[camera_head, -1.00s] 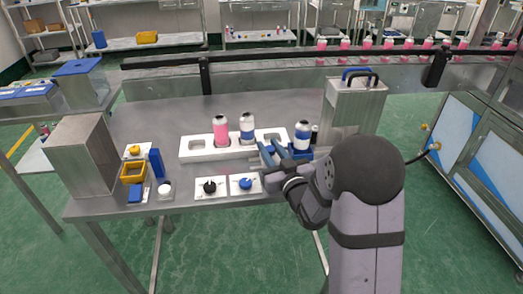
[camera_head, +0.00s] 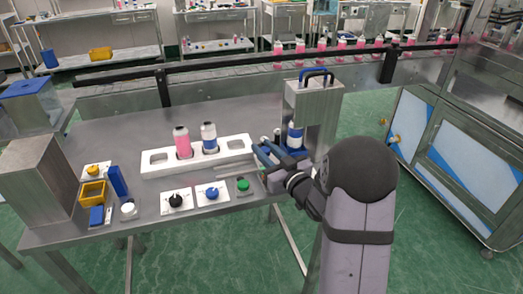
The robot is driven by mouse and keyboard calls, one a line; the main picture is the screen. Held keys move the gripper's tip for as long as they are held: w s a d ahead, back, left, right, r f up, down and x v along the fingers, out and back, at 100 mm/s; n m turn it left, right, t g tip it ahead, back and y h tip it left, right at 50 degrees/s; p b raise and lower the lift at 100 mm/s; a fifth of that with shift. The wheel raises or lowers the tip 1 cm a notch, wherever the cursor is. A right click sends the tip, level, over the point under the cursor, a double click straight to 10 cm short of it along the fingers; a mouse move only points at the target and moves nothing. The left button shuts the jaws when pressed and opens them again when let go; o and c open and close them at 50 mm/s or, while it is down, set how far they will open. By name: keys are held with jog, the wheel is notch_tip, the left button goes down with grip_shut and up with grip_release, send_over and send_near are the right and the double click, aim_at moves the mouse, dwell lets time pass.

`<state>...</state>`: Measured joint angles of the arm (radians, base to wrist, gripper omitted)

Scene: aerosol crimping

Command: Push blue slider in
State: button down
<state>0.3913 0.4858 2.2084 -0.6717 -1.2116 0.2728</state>
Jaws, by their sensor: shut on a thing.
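The blue slider (camera_head: 292,153) is a blue block at the foot of the metal crimping machine (camera_head: 319,114). A white bottle with a blue band and dark top (camera_head: 295,136) stands upright on it, close in under the machine's head and partly inside its opening. My gripper (camera_head: 267,147), with blue fingers, is at the left side of the slider. It appears shut on the slider or a part fixed to it. The exact contact is small and partly hidden by the fingers.
A white holder (camera_head: 235,147) with a pink bottle (camera_head: 182,141) and a white-blue bottle (camera_head: 209,137) stands left of my gripper. Black (camera_head: 176,200), blue (camera_head: 212,194) and green (camera_head: 243,185) controls lie in front. A conveyor (camera_head: 220,75) runs behind.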

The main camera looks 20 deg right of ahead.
jog(key=shift+d+r, duration=0.1)
jog(key=shift+d, duration=0.15)
jog(key=c, duration=1.5)
grip_release()
jog(key=shift+d, duration=0.1)
jog(key=shift+o, duration=0.2)
jog(key=shift+s, duration=0.1)
jog(key=shift+b+v, duration=0.6)
jog(key=shift+v, duration=2.95)
